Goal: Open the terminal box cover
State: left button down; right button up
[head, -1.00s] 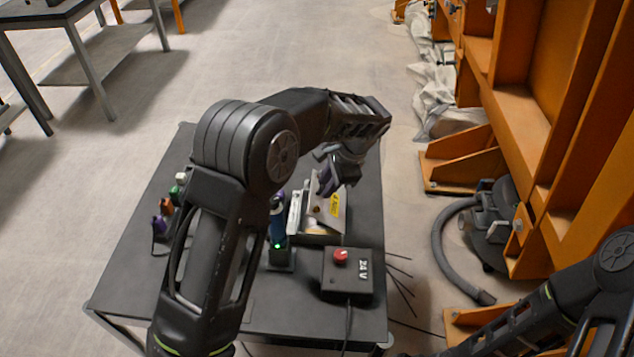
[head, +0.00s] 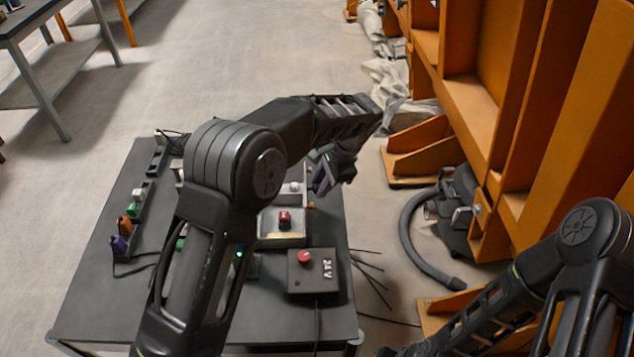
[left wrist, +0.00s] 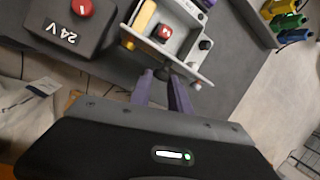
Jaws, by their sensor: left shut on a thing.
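The terminal box (head: 262,238) stands on the dark table, open at the top, with a red part (head: 284,217) showing inside. In the left wrist view the box (left wrist: 188,57) shows pale walls, the red part and a yellow part. My left gripper (head: 322,182) is at the box's far right side. In the left wrist view its purple fingers (left wrist: 163,84) are closed around a small dark knob at the box's edge, which I take to be on the cover. The cover's face is not clearly visible. My right arm shows at lower right; its gripper is out of view.
A dark box marked 24 V (head: 312,272) with a red button stands in front of the terminal box. Several coloured connectors (head: 125,225) line the table's left side. Loose wires stick out at the right edge. An orange frame (head: 500,110) stands to the right.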

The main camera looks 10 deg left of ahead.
pick_arm(q)
jog(key=shift+s+d+f, duration=0.2)
jog(key=shift+s+f, duration=0.2)
jog(key=shift+f, duration=0.1)
jog(key=c, duration=1.6)
grip_release()
jog(key=o, duration=0.3)
jog(key=shift+w+a+r, duration=0.1)
jog(key=shift+a+r, duration=0.05)
jog(key=shift+r, duration=0.05)
jog(key=shift+o, duration=0.2)
jog(key=shift+r, duration=0.1)
jog(key=b+v, duration=0.1)
jog(key=v, duration=0.6)
jog(key=shift+r, duration=0.3)
